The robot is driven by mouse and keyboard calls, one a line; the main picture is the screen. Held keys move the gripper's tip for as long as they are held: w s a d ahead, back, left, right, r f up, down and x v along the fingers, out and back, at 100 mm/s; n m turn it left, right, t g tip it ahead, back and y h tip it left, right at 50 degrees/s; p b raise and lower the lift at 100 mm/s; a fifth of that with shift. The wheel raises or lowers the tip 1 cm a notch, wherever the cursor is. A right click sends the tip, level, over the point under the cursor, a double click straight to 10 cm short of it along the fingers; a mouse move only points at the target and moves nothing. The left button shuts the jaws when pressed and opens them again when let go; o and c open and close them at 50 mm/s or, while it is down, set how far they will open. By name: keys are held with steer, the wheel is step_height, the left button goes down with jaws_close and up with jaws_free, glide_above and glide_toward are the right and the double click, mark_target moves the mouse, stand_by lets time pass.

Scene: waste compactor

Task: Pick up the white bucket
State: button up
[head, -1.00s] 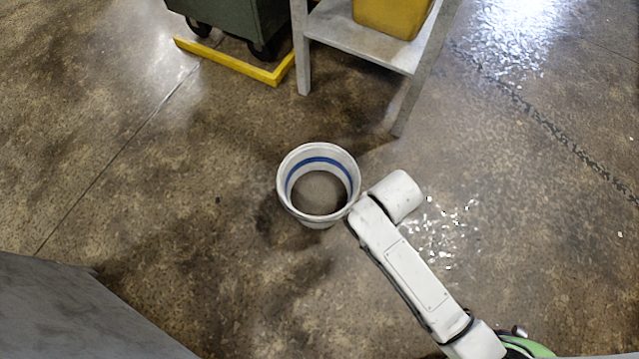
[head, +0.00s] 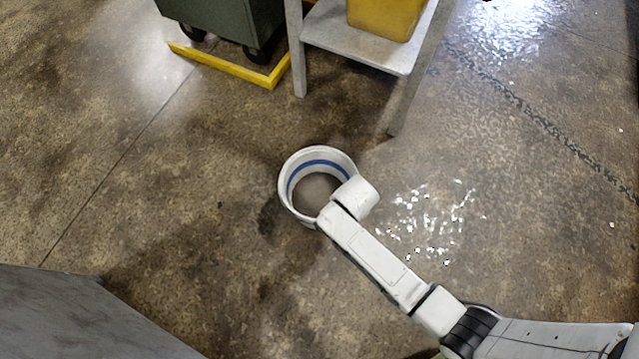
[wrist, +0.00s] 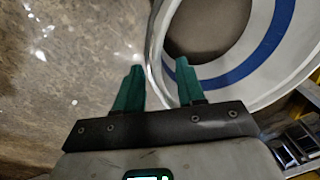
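The white bucket (head: 297,172) stands upright on the floor in the head view, with a blue band around its inside and a greyish bottom. My arm's white end covers its right rim there and hides my gripper. In the wrist view the bucket (wrist: 302,45) fills the upper right. My gripper (wrist: 159,66) shows there with two green fingers apart. The bucket's rim and wall pass between them: the right finger overlaps the bucket's inside, the left finger is outside. I cannot tell whether either finger touches the wall.
A grey metal table (head: 365,48) with a yellow container (head: 385,15) stands behind the bucket. A dark green wheeled bin (head: 225,18) and a yellow floor frame (head: 230,66) are at the upper left. A grey surface (head: 70,315) fills the lower left. Floor left of the bucket is clear.

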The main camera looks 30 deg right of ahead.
steer(key=f+b, duration=0.2)
steer(key=f, duration=0.1)
steer(key=w+d+f+b, duration=0.1)
steer(key=f, duration=0.1)
steer(key=shift+b, duration=0.4)
steer(key=shift+r, duration=0.1)
steer(key=shift+c, duration=0.3)
jaws_close()
stand_by(0.5)
steer(key=shift+w+r, duration=0.1)
steer(key=shift+w, duration=0.1)
